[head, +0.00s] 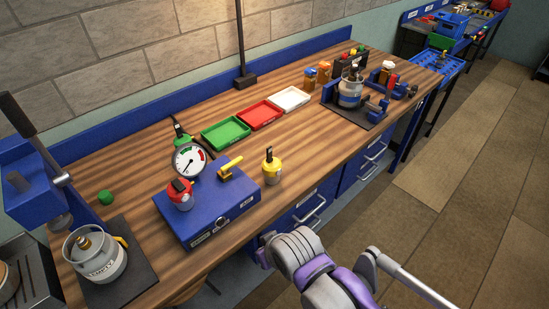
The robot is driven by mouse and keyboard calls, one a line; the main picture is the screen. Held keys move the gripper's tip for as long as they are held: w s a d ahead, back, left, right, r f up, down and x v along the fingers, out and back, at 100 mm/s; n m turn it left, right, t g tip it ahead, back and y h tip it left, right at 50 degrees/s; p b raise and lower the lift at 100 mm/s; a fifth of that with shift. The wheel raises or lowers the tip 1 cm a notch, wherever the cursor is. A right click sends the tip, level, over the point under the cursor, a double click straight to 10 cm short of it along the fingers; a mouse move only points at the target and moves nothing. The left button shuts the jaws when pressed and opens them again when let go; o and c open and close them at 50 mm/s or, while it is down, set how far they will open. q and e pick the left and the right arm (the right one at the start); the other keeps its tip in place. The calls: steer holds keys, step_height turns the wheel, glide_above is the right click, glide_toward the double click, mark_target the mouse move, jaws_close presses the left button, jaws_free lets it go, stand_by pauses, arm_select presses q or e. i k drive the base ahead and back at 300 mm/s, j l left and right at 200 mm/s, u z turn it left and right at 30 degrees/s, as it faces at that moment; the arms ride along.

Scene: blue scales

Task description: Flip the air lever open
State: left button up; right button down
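A yellow lever (231,166) sits on top of a blue box (208,215) at the near part of the wooden bench, and I take it to be the air lever. It lies at a low slant over the box's back right part. A red-capped fitting (180,193) stands on the same box, left of the lever. A round dial gauge (189,160) stands upright behind it. One of my arms, purple and white, shows at the bottom, in front of the bench and apart from the box. I cannot make out gripper fingers on it. No left arm shows.
A yellow bottle-like piece (271,167) stands right of the box. Green (226,133), red (260,114) and white (290,98) trays lie behind. A grey gas canister (96,256) stands on a dark mat at left, beside a blue press (40,185). Bench between box and far canister (350,90) is mostly clear.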

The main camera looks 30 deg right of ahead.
mark_target(224, 169)
steer(key=l+z, duration=0.1)
steer(key=z, duration=0.6)
steer(key=i+l+z, duration=0.15)
steer(key=i+l, duration=0.3)
steer(key=l, duration=0.1)
